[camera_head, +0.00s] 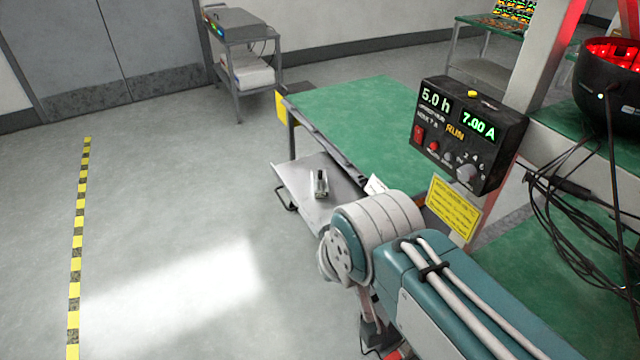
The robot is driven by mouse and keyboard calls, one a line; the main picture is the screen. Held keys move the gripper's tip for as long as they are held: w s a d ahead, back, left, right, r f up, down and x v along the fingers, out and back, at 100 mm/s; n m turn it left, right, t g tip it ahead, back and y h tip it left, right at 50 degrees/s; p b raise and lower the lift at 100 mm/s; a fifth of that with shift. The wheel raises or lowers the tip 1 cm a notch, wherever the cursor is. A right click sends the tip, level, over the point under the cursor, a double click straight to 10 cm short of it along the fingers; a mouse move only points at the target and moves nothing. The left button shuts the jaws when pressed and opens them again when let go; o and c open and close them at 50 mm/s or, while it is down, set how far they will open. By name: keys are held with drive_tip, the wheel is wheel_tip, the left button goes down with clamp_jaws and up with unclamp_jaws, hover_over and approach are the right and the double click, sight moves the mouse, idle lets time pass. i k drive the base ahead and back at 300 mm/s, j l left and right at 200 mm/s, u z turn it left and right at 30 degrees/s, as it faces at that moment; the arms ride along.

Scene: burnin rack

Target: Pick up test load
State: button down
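A small silver and dark object (320,184), which looks like the test load, rests on an open grey metal drawer or shelf (300,175) below a green-topped bench. It is small in the picture, so its details are hard to make out. My arm, in teal and white, reaches in from the lower right. Its rounded white joint is to the right of and below the object in the picture. Dark and red parts at the arm's end show at the bottom edge, mostly hidden behind the arm. The fingertips are not visible, and nothing of mine appears to touch the object.
The green bench top (360,118) is clear. A control box (468,135) reading 5.0 h and 7.00 A stands at right, above a yellow label (453,207). Black cables (575,190) hang at far right. A grey cart (240,60) stands behind. Floor at left is open.

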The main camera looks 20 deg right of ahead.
sight(319, 179)
drive_tip(key=i+j+z, duration=0.75)
drive_tip(key=i, duration=0.25)
drive_tip(key=i+j+z, duration=0.4)
drive_tip(key=j, duration=0.25)
